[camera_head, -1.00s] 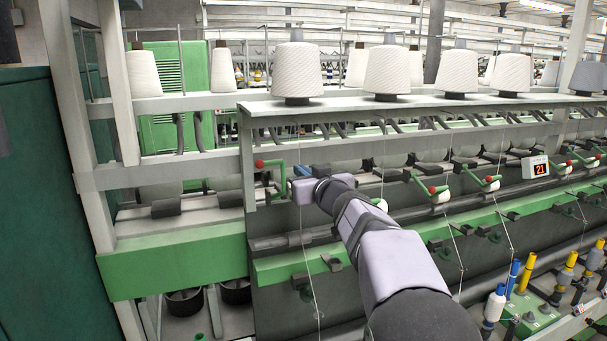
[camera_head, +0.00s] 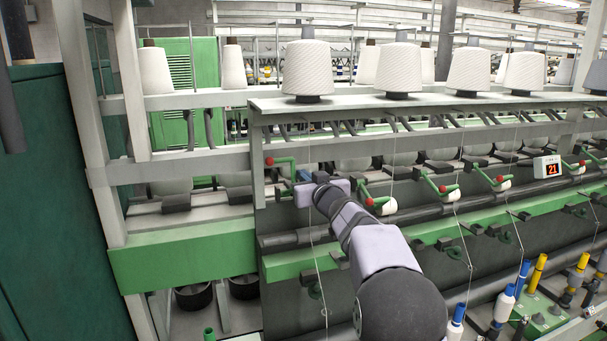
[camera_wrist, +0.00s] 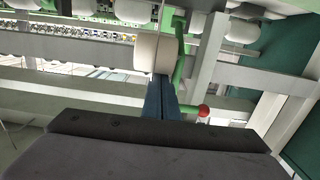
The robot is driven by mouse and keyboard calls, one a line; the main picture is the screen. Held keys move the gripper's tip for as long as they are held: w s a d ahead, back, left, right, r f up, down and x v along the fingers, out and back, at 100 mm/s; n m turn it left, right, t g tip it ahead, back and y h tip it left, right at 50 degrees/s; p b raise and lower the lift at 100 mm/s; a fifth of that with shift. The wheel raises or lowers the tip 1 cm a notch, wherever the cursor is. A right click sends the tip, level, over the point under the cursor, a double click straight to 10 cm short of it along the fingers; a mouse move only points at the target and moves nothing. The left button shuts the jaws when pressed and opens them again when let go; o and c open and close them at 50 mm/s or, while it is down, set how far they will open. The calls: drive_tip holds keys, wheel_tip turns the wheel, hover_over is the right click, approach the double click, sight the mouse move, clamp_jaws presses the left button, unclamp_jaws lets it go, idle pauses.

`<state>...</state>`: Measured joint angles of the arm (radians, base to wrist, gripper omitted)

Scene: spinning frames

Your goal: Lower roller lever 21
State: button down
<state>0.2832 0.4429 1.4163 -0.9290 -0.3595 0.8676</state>
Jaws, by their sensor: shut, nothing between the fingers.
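A green roller lever (camera_head: 287,161) with a red ball knob (camera_head: 268,161) sticks out at the left end of the spinning frame. In the wrist view the same green lever (camera_wrist: 179,48) and red knob (camera_wrist: 203,111) are just right of my fingers. My gripper (camera_head: 304,177) is beside and slightly below the lever in the head view. Its blue fingers (camera_wrist: 161,84) are shut with nothing between them. Their tips are close to a white roller (camera_wrist: 154,53); I cannot tell whether they touch.
More green levers with red knobs, such as one beside my arm (camera_head: 369,201), line the machine to the right. White yarn cones (camera_head: 308,68) stand on the top shelf. A grey upright post (camera_wrist: 204,66) stands right of the lever. Thin threads hang near my arm.

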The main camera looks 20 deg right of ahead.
drive_tip(key=shift+s+f+b, duration=0.1)
drive_tip(key=shift+f+b, duration=0.1)
drive_tip(key=shift+b, duration=0.25)
drive_tip(key=shift+s+f+t+b, duration=0.2)
drive_tip(key=shift+t+b, duration=0.1)
drive_tip(key=shift+b, duration=0.7)
drive_tip(key=shift+s+f+b, duration=0.1)
drive_tip(key=shift+f+b, duration=0.1)
drive_tip(key=shift+b, duration=0.45)
wheel_tip(320, 180, down, 12)
drive_tip(key=s+t+b, duration=0.2)
drive_tip(key=t+b, duration=0.6)
drive_tip(key=b, duration=2.6)
drive_tip(key=shift+s, duration=0.3)
